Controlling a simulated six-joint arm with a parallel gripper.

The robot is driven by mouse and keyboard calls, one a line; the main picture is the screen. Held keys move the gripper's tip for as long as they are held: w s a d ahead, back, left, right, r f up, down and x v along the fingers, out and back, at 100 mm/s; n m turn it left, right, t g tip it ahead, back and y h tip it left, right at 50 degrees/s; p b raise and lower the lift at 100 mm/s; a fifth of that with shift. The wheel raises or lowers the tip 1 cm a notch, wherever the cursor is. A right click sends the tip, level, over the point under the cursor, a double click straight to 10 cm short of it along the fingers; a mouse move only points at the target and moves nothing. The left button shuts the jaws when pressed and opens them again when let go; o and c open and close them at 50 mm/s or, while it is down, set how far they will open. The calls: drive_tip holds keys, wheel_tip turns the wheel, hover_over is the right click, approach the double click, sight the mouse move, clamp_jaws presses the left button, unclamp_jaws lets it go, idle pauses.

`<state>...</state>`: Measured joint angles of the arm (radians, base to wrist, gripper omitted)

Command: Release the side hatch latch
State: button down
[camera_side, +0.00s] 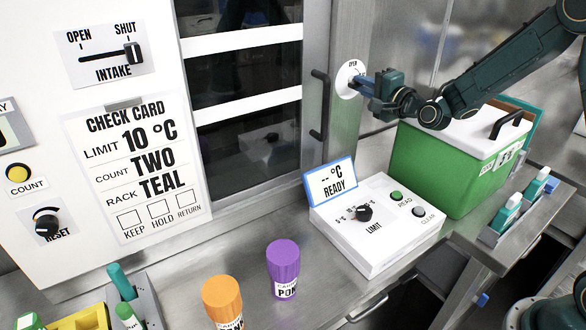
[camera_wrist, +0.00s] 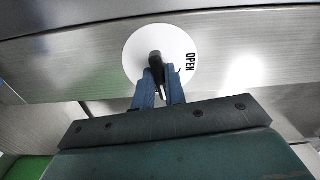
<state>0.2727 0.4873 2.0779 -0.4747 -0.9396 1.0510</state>
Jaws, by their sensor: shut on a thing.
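The side hatch latch is a dark knob or lever (camera_wrist: 155,62) on a round white plate marked OPEN (camera_wrist: 135,52). The plate also shows in the side view (camera_side: 345,72), on the metal post right of the dark glass panel. My gripper (camera_side: 362,86) reaches in from the right, with its blue fingers at the plate. In the wrist view my gripper (camera_wrist: 159,88) is shut on the latch, one finger on each side. The fingers hide part of the latch in the side view.
A black vertical handle (camera_side: 320,105) stands left of the plate. Below my arm is a green cooler (camera_side: 440,165) with a white lid. A white console (camera_side: 372,225) sits on the bench, with purple (camera_side: 283,262) and orange-capped (camera_side: 222,298) containers in front.

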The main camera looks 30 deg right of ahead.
drive_tip(key=shift+n, duration=8.3)
drive_tip(key=c, duration=1.4)
unclamp_jaws()
drive_tip(key=shift+c, duration=0.2)
drive_tip(key=shift+s, duration=0.15)
drive_tip(key=s, duration=1.3)
drive_tip(key=shift+s, duration=0.25)
